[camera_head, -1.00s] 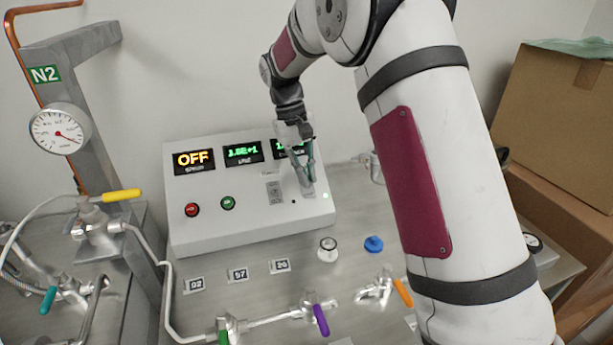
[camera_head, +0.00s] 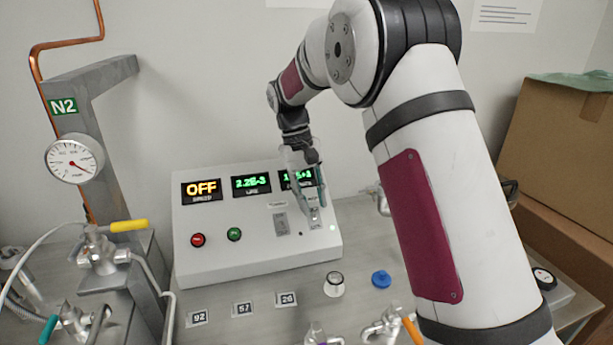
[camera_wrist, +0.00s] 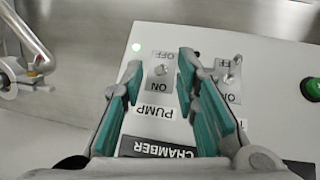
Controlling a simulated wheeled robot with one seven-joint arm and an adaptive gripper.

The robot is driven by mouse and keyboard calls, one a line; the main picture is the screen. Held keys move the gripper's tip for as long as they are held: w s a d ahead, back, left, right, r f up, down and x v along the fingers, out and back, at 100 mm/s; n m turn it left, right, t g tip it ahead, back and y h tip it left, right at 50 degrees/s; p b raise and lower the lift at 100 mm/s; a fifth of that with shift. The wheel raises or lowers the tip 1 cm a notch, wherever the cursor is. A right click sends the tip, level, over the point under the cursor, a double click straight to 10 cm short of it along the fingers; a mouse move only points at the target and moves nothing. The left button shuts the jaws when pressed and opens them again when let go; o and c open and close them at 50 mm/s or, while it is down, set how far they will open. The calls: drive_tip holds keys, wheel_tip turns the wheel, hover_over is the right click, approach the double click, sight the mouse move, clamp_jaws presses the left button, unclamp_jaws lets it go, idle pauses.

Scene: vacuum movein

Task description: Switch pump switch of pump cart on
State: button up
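The pump cart's white control box (camera_head: 255,258) stands on the metal top. In the wrist view, the pump switch (camera_wrist: 160,70) is a small metal toggle on a grey plate marked OFF, ON and PUMP. Which way its lever leans is hard to tell. My gripper (camera_wrist: 158,66) is open and empty, with one teal-padded finger on either side of the switch plate. No contact with the lever shows. In the head view my gripper (camera_head: 309,203) hangs over the right part of the box and partly hides the switch plate.
A lit green light (camera_wrist: 136,47) sits near the switch. A second toggle (camera_wrist: 230,78) is beside the right finger. The left display (camera_head: 201,188) reads OFF; the middle one (camera_head: 251,184) reads 2.2E-3. Red (camera_head: 198,240) and green (camera_head: 234,234) buttons are on the box.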

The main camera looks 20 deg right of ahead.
drive_tip(key=v, duration=1)
drive_tip(key=shift+r, duration=0.2)
drive_tip(key=s+d+r+t+y, duration=0.15)
drive_tip(key=s+r, duration=0.25)
drive_tip(key=s, duration=0.5)
drive_tip(key=s+d+r+t, duration=0.15)
drive_tip(key=s+r, duration=0.25)
drive_tip(key=s, duration=0.6)
drive_tip(key=s+f+t, duration=0.2)
drive_tip(key=s+f, duration=0.2)
drive_tip(key=s, duration=0.4)
drive_tip(key=s+f+t, duration=0.2)
drive_tip(key=s+f, duration=0.2)
drive_tip(key=s, duration=0.5)
drive_tip(key=shift+s+m, duration=0.15)
drive_tip(key=shift+m, duration=0.25)
